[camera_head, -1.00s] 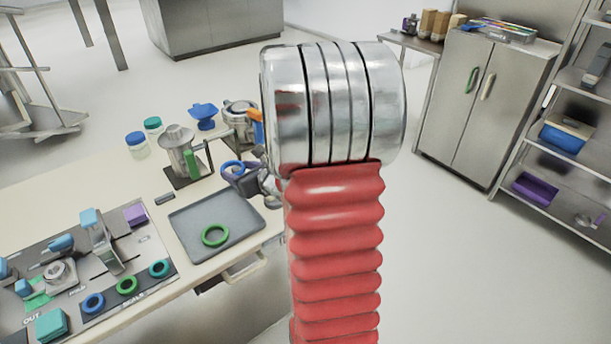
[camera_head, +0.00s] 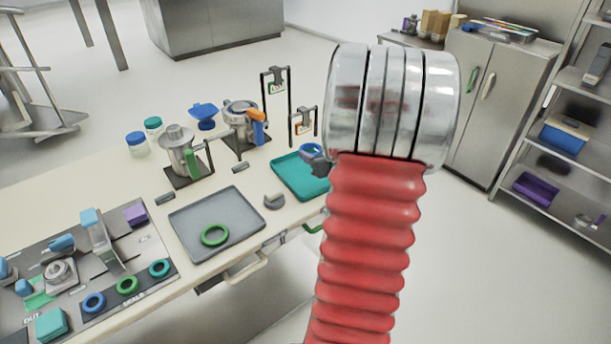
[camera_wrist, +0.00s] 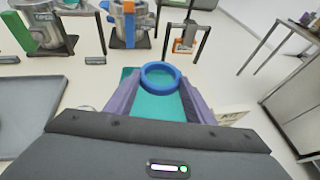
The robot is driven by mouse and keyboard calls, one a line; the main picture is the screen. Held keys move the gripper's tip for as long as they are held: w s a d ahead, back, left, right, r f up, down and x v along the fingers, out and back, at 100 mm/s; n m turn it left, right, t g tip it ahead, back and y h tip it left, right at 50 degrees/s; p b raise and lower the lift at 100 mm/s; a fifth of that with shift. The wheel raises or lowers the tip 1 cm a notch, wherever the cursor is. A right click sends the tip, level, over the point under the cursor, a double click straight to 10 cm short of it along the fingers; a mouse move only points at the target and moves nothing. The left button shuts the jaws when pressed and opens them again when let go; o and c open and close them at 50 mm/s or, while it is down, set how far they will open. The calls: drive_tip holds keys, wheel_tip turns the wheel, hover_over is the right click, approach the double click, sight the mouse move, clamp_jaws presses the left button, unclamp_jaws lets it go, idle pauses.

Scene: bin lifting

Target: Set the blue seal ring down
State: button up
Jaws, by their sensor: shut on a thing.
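The blue seal ring (camera_wrist: 160,88) is between the tips of my purple gripper fingers (camera_wrist: 160,80) in the wrist view. My gripper is shut on it. Behind and below the ring lies a teal tray (camera_wrist: 130,82); I cannot tell whether the ring touches it. In the head view the ring (camera_head: 311,147) shows above the right part of the teal tray (camera_head: 290,180), and my red arm hides much of the gripper and the tray's right end.
A grey tray (camera_head: 190,222) with a green ring (camera_head: 215,235) lies left of the teal tray. A grey curved piece (camera_head: 274,201) sits between them. Two black frames (camera_head: 276,95) (camera_head: 304,122) stand behind the teal tray. Several rings lie on the left board.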

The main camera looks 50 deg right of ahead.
drive_tip(key=shift+f, duration=0.1)
hover_over(315, 185)
drive_tip(key=shift+d+f, duration=0.1)
drive_tip(key=shift+f, duration=2.7)
drive_tip(key=shift+f, duration=2.1)
drive_tip(key=shift+f, duration=0.25)
drive_tip(key=o, duration=1)
drive_tip(key=shift+f, duration=0.15)
